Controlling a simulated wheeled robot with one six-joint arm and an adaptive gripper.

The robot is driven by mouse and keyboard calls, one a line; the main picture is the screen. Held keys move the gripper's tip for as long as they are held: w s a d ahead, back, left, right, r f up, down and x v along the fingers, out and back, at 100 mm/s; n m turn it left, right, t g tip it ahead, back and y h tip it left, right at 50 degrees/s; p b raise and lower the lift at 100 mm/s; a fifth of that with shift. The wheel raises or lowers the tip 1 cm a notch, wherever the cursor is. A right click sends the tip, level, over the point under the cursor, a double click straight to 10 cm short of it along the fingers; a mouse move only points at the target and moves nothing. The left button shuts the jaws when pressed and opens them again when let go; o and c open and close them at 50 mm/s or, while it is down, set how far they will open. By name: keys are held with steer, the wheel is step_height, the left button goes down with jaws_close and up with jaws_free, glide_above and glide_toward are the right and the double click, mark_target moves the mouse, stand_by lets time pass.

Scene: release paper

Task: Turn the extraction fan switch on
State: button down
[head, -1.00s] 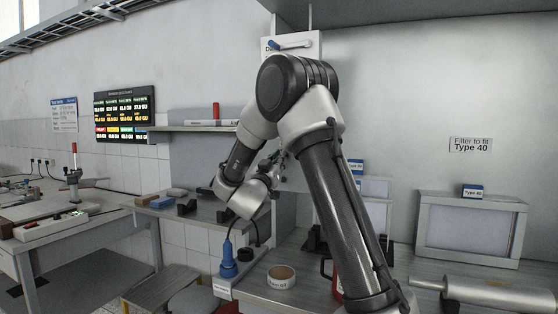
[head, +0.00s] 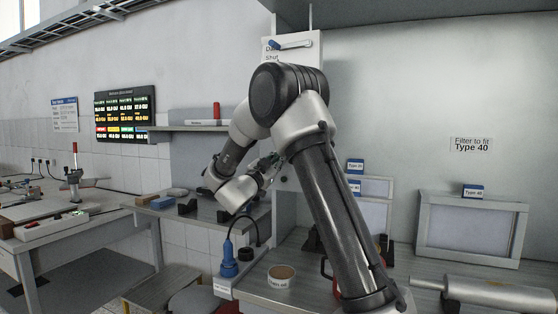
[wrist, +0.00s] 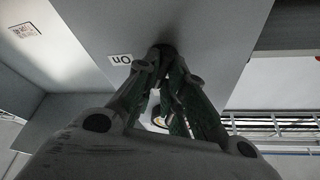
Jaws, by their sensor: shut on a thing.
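In the wrist view, my gripper (wrist: 162,66) points at a grey panel face (wrist: 195,30). Its fingers come together at a small dark round part (wrist: 166,47), which looks like the fan switch. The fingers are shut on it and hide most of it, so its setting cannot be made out. A white label reading "On" (wrist: 120,59), upside down in this view, sits just left of the fingertips. In the head view, my gripper (head: 270,167) is small and partly behind my arm, close to the grey side panel (head: 284,205); the switch cannot be made out there.
A blue plug-like fitting (head: 229,262) with a cable stands below my wrist. A tape roll (head: 281,276) lies on the bench beside my arm. A framed filter (head: 470,228) and a metal cylinder (head: 497,294) are at the right. A shelf (head: 185,128) is at the left.

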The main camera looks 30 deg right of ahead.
steer(key=m+g, duration=0.2)
steer(key=m, duration=0.3)
steer(key=m+g+y, duration=0.1)
steer(key=m, duration=0.4)
steer(key=m+g, duration=0.2)
steer(key=m, duration=0.2)
steer(key=shift+w+r+m+g+y, duration=0.1)
steer(key=shift+r+m+g+y, duration=0.2)
steer(key=shift+m+y, duration=0.1)
steer(key=c, duration=1.5)
jaws_free()
steer(key=shift+d+f, duration=0.1)
steer(key=v, duration=1.2)
